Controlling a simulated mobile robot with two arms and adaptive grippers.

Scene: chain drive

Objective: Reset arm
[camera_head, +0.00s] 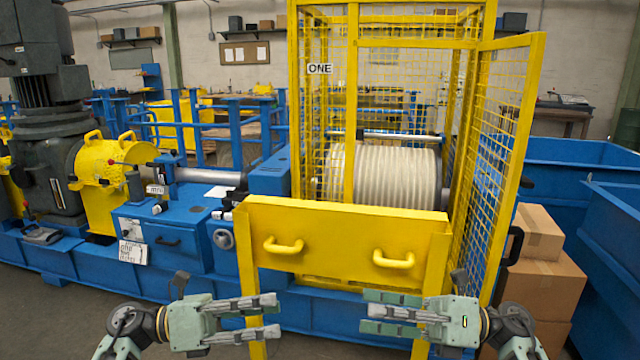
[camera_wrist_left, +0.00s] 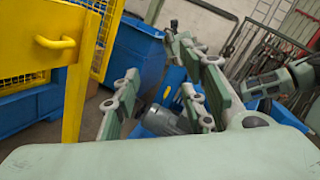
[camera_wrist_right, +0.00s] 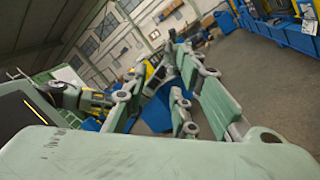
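My left gripper (camera_head: 276,317) comes in from the lower left in the head view, its fingers pointing right. It is open, with an empty gap between its fingers. My right gripper (camera_head: 366,310) comes in from the lower right, its fingers pointing left towards the left gripper. It is open and empty too. The two grippers face each other with a clear gap between them, in front of the yellow panel. The left gripper's spread fingers (camera_wrist_left: 160,105) show in the left wrist view. The right gripper's spread fingers (camera_wrist_right: 165,95) show in the right wrist view.
A yellow panel (camera_head: 345,228) with two handles stands in front of a mesh cage holding a ribbed drum (camera_head: 390,176). The mesh door (camera_head: 500,140) stands open at the right. Cardboard boxes (camera_head: 540,275) and blue bins (camera_head: 612,225) are on the right. A blue machine base (camera_head: 165,242) is left.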

